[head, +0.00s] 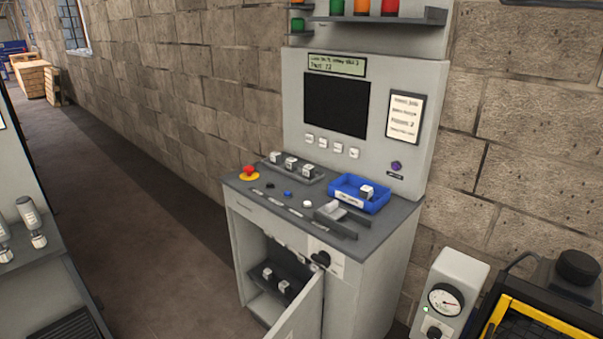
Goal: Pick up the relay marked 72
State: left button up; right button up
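Several small white-and-black blocks that look like relays are in view; their markings are too small to read, so I cannot tell which is 72. A row of them (291,163) stands in a dark rack (318,177) at the back left of the console top. Another single one (367,192) sits in a blue tray (374,207) on the right. More (282,286) sit on a dark holder inside the open lower cabinet. Neither of my grippers shows.
The grey console (380,260) stands against a block wall. Its cabinet door (302,314) hangs open toward me. A red emergency button (249,172) is on the left of the top. A gauge box (447,298) stands at right. Floor to the left is clear.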

aim_at(275, 157)
jog(key=k+u, duration=0.1)
jog(key=u, duration=3.8)
jog(key=i+z, duration=0.35)
jog(key=i+j+z, duration=0.1)
jog(key=i+z, duration=0.3)
jog(key=i+j+z, duration=0.2)
jog(key=z, duration=0.15)
jog(key=i+l+z, duration=0.25)
jog(key=z, duration=0.25)
jog(key=i+z, duration=0.75)
jog(key=z, duration=0.25)
jog(key=i+j+z, duration=0.15)
jog(key=i+z, duration=0.2)
jog(key=z, duration=0.15)
jog(key=i+l+z, duration=0.35)
jog(key=i+z, duration=0.75)
jog(key=i, duration=0.15)
jog(key=i+u, duration=0.25)
jog(key=i, duration=0.25)
jog(key=i+u, duration=0.25)
jog(key=i, duration=0.3)
jog(key=i+l+u, duration=0.1)
jog(key=i+u, duration=0.15)
jog(key=i, duration=0.25)
jog(key=i+l+u, duration=0.3)
jog(key=i, duration=0.2)
